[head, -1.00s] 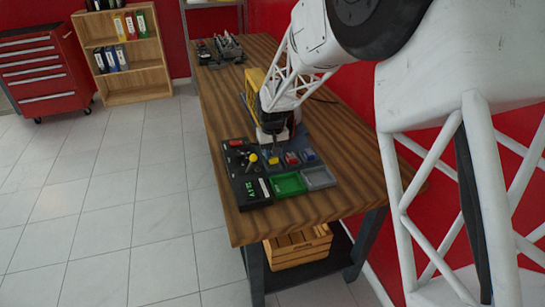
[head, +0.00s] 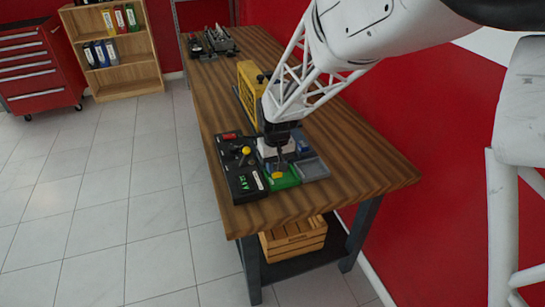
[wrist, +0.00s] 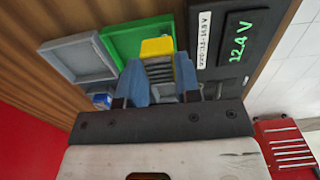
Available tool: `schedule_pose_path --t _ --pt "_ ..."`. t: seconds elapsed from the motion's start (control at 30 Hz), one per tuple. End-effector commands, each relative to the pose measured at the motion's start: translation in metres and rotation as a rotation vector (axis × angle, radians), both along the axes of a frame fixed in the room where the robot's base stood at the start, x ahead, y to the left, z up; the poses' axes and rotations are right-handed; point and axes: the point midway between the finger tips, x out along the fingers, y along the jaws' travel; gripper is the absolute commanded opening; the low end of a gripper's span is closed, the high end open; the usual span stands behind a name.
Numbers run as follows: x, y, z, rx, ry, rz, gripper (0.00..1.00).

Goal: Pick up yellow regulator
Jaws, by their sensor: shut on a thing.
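The yellow regulator (head: 277,174) is a small block, seen in the head view at the tip of my gripper (head: 278,165), over the green tray (head: 287,182). In the wrist view the yellow regulator (wrist: 157,47) has a yellow end and grey ribs. It sits between the two blue fingers of my gripper (wrist: 160,75), which is shut on it. The green tray (wrist: 118,38) lies behind it there. I cannot tell whether the regulator touches the tray floor.
A black panel (head: 247,186) with a green readout and a yellow knob (head: 246,150) stands left of the trays. A grey tray (head: 313,169) is right of the green one and looks empty. A yellow unit (head: 249,88) stands behind. Bare wooden bench (head: 350,170) lies to the right.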

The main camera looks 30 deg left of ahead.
Motion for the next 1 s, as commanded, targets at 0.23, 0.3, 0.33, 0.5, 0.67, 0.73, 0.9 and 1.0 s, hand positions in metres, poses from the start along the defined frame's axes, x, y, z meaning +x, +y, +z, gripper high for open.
schedule_pose_path --t 0.23,0.3,0.33,0.5,0.67,0.73,0.9,1.0 --pt "-0.017 -0.014 0.003 0.001 -0.001 0.0 0.07" --pt "-0.019 -0.016 0.003 0.001 -0.001 0.0 0.07" --pt "-0.02 -0.017 0.003 0.001 -0.001 0.0 0.07" --pt "-0.023 -0.019 0.003 0.0 0.0 0.0 0.07" --pt "-0.023 -0.019 0.003 0.0 0.0 0.0 0.07" --pt "-0.023 -0.019 0.003 0.0 0.0 0.0 0.07" --pt "-0.023 -0.019 0.003 0.0 0.0 0.0 0.07" --pt "-0.023 -0.019 0.003 0.0 0.0 0.0 0.07"
